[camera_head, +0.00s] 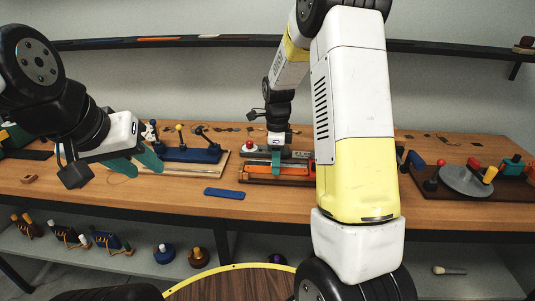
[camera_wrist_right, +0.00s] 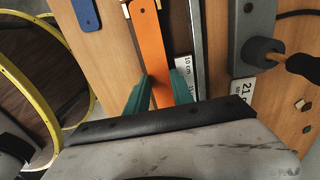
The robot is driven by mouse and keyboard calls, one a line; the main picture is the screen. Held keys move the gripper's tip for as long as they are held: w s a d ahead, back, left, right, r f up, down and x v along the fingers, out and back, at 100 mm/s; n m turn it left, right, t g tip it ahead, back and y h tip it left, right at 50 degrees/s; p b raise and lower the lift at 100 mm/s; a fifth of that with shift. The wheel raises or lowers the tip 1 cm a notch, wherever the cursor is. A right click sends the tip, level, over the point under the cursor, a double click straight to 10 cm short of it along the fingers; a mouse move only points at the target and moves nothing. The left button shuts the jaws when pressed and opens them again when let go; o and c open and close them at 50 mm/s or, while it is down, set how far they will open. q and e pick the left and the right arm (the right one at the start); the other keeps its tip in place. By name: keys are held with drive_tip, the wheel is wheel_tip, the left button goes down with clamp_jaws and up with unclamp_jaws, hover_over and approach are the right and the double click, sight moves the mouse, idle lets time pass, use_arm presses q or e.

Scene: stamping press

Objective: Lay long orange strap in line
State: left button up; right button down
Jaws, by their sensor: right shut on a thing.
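The long orange strap (camera_head: 295,170) lies along a tray with a dark red-brown edge (camera_head: 262,182) on the workbench. My right gripper (camera_head: 276,163) reaches down over its left part. In the right wrist view, the orange strap (camera_wrist_right: 151,40) runs up the picture from between the teal fingers (camera_wrist_right: 161,92), which are shut on it. The strap's gripped end is partly hidden by the gripper. My left gripper (camera_head: 136,164) is open and empty above the left part of the bench.
A short blue strap (camera_head: 224,193) lies at the bench front. A blue tool stand (camera_head: 190,154) is behind it to the left. In the wrist view, a ruled strip (camera_wrist_right: 184,68) marked "10 cm" lies beside the orange strap.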

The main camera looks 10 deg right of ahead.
drive_tip(key=shift+f, duration=0.15)
drive_tip(key=c, duration=1)
unclamp_jaws()
drive_tip(key=shift+c, duration=0.9)
drive_tip(key=shift+r, duration=3.55)
